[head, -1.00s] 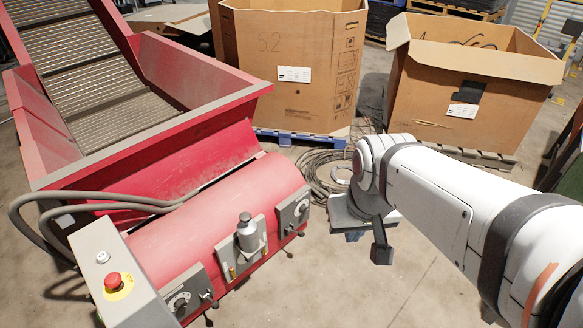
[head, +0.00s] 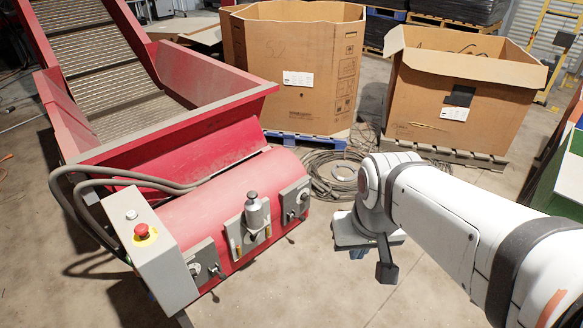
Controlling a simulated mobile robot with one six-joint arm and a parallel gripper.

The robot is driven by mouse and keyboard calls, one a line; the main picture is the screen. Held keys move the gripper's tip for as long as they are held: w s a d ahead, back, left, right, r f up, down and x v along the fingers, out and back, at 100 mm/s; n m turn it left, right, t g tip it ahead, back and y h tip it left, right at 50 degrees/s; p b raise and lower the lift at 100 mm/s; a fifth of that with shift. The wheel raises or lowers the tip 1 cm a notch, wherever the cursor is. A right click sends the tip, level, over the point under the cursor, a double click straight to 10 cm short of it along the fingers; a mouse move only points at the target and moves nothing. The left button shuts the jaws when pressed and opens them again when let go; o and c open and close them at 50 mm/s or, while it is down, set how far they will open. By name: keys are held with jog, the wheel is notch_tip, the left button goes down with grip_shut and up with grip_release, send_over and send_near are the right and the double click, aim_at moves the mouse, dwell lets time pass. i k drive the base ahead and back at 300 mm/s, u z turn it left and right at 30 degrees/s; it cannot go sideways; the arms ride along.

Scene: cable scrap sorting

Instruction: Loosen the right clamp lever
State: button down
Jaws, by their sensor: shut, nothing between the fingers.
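The right clamp lever (head: 292,214) is a small dark handle on a grey plate at the right end of the red rounded housing (head: 190,215). It is too small to tell whether it is tight or loose. A similar lever (head: 217,271) sits on the left plate. My gripper (head: 387,270) hangs below the wrist of my white arm, right of the housing. It looks shut and empty, and is clearly apart from the right lever. The wrist hides part of the floor behind it.
A grey bottle-like cylinder (head: 254,211) stands on the middle plate between the levers. A control box (head: 165,265) with a red button (head: 141,230) is at the left end. A cable coil (head: 335,172) and cardboard boxes (head: 300,80) (head: 460,95) lie behind. Floor between gripper and housing is clear.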

aim_at(301, 217)
jog(key=z, duration=0.25)
jog(key=i, duration=1.25)
jog(key=u, duration=0.35)
